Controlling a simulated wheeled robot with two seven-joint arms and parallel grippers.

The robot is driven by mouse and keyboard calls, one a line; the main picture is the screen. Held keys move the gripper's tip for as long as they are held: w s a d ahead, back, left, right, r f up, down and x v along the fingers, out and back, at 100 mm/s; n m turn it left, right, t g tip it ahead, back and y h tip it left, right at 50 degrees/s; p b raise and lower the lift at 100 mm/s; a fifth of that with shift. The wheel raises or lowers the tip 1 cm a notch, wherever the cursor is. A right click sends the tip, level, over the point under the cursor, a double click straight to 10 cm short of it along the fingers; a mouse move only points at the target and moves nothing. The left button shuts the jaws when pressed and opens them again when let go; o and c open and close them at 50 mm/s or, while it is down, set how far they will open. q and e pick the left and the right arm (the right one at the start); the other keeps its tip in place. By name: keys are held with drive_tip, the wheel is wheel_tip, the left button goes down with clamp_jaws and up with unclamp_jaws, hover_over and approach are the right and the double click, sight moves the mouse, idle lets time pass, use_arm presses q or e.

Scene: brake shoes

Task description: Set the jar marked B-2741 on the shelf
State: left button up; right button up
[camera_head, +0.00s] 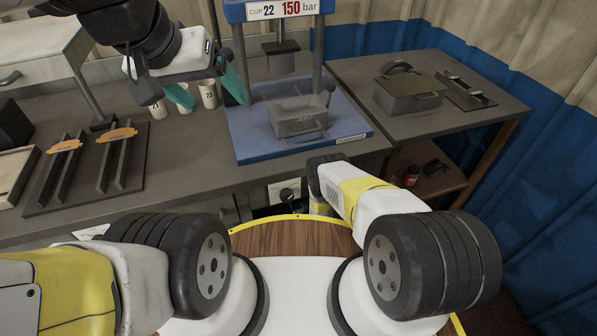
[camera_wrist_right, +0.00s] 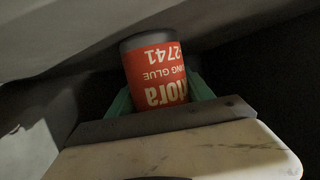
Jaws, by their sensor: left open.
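The head view does not show the right gripper. The shelf (camera_head: 437,182) is the lower board under the right-hand bench. My left gripper (camera_head: 213,98) is open and empty, above the bench near the paper cups.
A small red item (camera_head: 411,175) and a black item (camera_head: 436,167) are on the shelf. Cups (camera_head: 208,94) stand near my left gripper. A metal box (camera_head: 407,95) is on the right bench (camera_head: 480,122).

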drive_tip(key=shift+o, duration=1.1)
drive_tip(key=shift+a+r, duration=0.1)
drive_tip(key=shift+r, duration=0.15)
drive_tip(key=v, duration=1.2)
